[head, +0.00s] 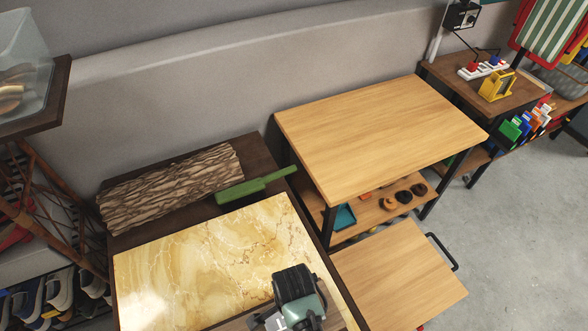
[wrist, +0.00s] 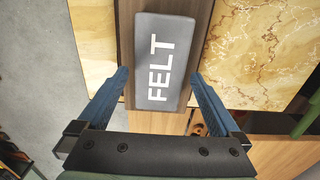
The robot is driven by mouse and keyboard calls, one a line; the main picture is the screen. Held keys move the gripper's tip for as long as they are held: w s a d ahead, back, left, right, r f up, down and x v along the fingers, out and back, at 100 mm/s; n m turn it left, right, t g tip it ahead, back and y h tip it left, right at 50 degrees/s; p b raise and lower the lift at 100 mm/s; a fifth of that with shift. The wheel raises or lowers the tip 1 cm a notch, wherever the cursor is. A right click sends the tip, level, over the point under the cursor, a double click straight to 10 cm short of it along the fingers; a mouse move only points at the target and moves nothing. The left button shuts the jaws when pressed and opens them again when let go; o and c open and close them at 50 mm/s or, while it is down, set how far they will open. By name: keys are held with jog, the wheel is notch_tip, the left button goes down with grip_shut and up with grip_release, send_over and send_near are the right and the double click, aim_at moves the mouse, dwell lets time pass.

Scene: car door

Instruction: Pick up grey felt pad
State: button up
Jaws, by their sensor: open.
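The grey felt pad (wrist: 165,62) shows in the wrist view as a rounded grey block with white FELT lettering. It lies on a brown wooden strip between two yellow marbled surfaces. My gripper (wrist: 160,74) is open, with one blue finger on each side of the pad's near end. Gaps show between the fingers and the pad, and nothing is held. The height of the fingertips above the pad is hard to tell. In the head view my wrist covers the front edge of the marbled area, and I cannot make out the pad clearly there.
A yellow marbled slab (head: 195,260) lies on the dark table. Behind it are a bark-covered log (head: 170,190) and a green long-handled item (head: 255,187). A bare wooden table (head: 380,130) and a lower wooden top (head: 400,280) stand to the right.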

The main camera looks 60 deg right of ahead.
jog(key=shift+f, duration=2.05)
jog(key=c, duration=1.1)
jog(key=shift+d+r, duration=0.1)
